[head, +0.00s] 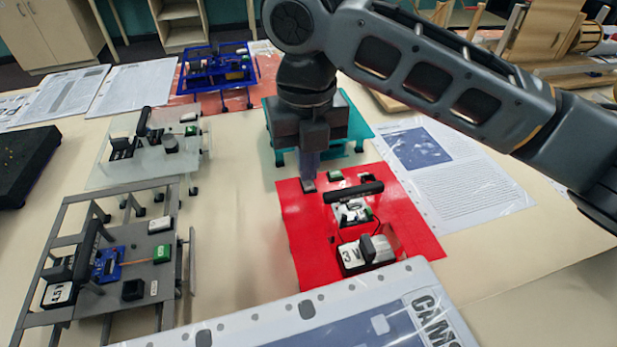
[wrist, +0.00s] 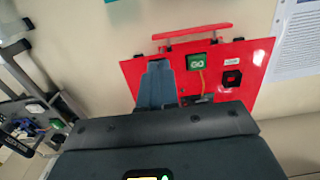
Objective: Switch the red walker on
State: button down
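The red walker (head: 305,235) is a red plate with parts on it, right of the middle of the table in the head view. It carries a black bar, a white "3 V" block (head: 350,255) and small parts along its far edge. In the wrist view the red plate (wrist: 262,58) shows a green square marked like "GO" (wrist: 195,62) and a black part (wrist: 232,77) under a white label. My gripper (head: 308,186) points down at the plate's far left corner, fingers together and empty. In the wrist view the fingertips (wrist: 157,68) are left of the green square. I cannot tell if they touch the plate.
A teal walker (head: 355,125) stands just behind. Grey (head: 150,290), pale (head: 105,170) and blue (head: 215,65) walkers stand left and behind. A printed sheet (head: 440,170) lies right; a white board (head: 340,310) is in front. Bare table lies left of the red plate.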

jog(key=shift+s+f, duration=0.3)
jog(key=shift+f, duration=0.4)
jog(key=shift+w+r+p, duration=0.15)
jog(key=shift+r+p, duration=2.75)
jog(key=shift+r, duration=0.8)
